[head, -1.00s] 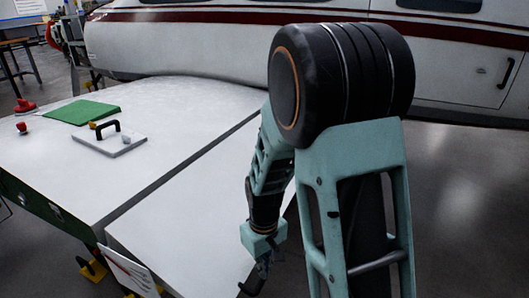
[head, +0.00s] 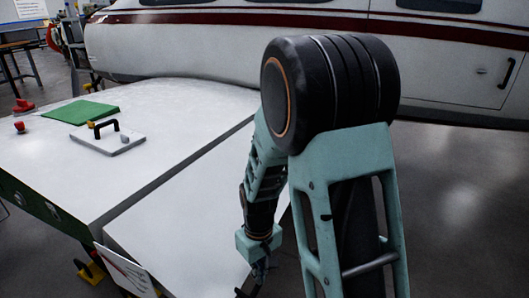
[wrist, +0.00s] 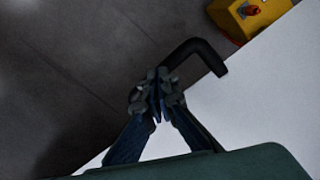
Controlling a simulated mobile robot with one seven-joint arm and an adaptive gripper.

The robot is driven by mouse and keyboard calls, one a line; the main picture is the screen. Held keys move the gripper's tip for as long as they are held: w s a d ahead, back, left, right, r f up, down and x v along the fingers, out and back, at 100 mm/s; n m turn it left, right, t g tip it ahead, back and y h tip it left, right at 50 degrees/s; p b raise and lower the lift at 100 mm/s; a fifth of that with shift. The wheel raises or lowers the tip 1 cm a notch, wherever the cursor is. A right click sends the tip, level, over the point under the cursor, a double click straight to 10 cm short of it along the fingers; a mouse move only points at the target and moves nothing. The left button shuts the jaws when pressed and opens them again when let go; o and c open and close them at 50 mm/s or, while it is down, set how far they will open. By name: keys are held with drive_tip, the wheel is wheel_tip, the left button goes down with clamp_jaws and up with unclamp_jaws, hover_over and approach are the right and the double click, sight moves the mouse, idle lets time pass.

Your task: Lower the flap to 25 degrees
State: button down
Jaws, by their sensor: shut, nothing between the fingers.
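The flap (head: 175,235) is the white panel along the near edge of the wing, with a dark gap between them. Its surface also shows in the wrist view (wrist: 255,105). A black bent handle (wrist: 195,50) projects from the flap's edge, and part of it shows at the bottom of the head view (head: 243,293). My gripper (wrist: 160,78) has its fingertips together, overlapping the handle's near end in the wrist view; I cannot tell whether they touch. In the head view my gripper (head: 262,272) is small and partly dark beside the flap's right edge. The flap's angle cannot be read.
A white plate with a red curve (head: 125,272) stands by the flap's left end. A green mat (head: 80,112) and a grey board with a black handle (head: 108,140) lie on the wing (head: 180,110). A yellow box (wrist: 255,15) lies beyond the handle. Floor at right is clear.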

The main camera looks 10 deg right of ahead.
wheel_tip(320, 180, up, 10)
drive_tip(key=p, duration=0.7)
drive_tip(key=shift+p, duration=0.4)
